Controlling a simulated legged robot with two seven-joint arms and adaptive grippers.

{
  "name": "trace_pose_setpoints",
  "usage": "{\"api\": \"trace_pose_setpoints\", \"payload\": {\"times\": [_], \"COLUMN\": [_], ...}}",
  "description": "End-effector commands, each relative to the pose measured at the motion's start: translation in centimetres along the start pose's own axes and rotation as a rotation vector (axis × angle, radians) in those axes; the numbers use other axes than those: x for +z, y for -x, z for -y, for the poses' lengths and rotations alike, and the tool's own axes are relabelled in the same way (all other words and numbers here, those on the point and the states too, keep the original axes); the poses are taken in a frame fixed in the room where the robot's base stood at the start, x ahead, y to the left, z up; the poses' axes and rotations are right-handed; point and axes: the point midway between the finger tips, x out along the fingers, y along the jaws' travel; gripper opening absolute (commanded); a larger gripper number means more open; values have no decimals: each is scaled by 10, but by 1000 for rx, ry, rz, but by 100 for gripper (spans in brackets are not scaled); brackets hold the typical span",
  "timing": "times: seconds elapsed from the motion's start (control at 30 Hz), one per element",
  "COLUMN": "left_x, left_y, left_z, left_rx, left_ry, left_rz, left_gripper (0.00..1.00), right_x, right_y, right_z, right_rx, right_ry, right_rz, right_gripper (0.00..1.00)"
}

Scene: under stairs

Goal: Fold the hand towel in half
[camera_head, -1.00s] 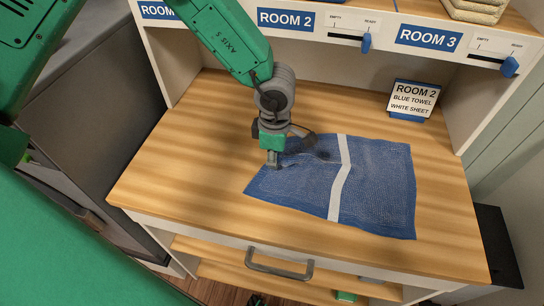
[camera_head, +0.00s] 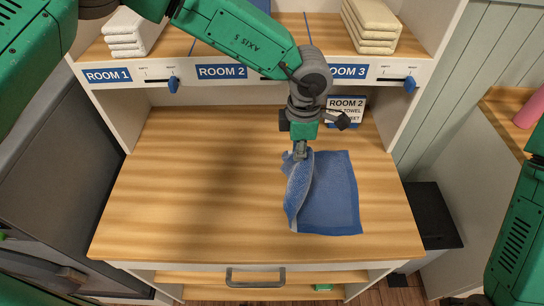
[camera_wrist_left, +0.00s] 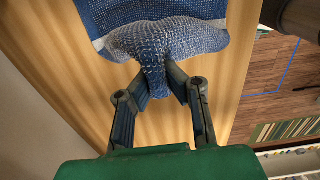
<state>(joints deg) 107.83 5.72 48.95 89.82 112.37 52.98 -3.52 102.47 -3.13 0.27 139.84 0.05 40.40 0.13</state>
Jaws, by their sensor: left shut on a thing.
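The blue hand towel (camera_head: 334,195) lies on the right part of the wooden counter. Its left part is lifted and bent over toward the right, making a raised fold. My left gripper (camera_head: 300,153) is at the towel's far left part, shut on the cloth. In the left wrist view the two fingers (camera_wrist_left: 160,85) pinch a bunched tip of the towel (camera_wrist_left: 160,45). A bit of the white stripe shows at the left of that view. In the head view the stripe is mostly hidden. Of my right arm, only green links show at the right edge; its gripper is not visible.
The wooden counter (camera_head: 190,190) is clear to the left of the towel. A shelf above holds folded white towels (camera_head: 132,32) and cream towels (camera_head: 370,25). A drawer handle (camera_head: 255,277) is at the front.

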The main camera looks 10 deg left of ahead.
Motion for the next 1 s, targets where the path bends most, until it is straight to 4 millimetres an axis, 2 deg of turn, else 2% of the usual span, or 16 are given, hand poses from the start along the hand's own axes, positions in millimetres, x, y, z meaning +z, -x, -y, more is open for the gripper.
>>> {"api": "trace_pose_setpoints", "payload": {"times": [0.03,0.17,0.37,0.6,0.8,1.0], "left_x": [14,47,90,132,154,165], "left_y": [-3,-7,-38,-81,-105,-114], "left_z": [1,2,2,1,0,0], "left_rx": [-2,-2,-2,-1,0,0], "left_ry": [-2,-1,0,1,1,0], "left_rz": [0,1,1,2,2,2], "left_gripper": [0,0,0,0,0,0], "right_x": [0,0,1,4,5,6], "right_y": [0,0,-24,-70,-100,-115], "right_z": [0,0,0,0,1,1], "right_rx": [0,0,0,0,0,0], "right_ry": [0,0,0,0,0,0], "right_rz": [0,-1,0,0,0,-1], "right_gripper": [83,83,83,83,83,83]}}
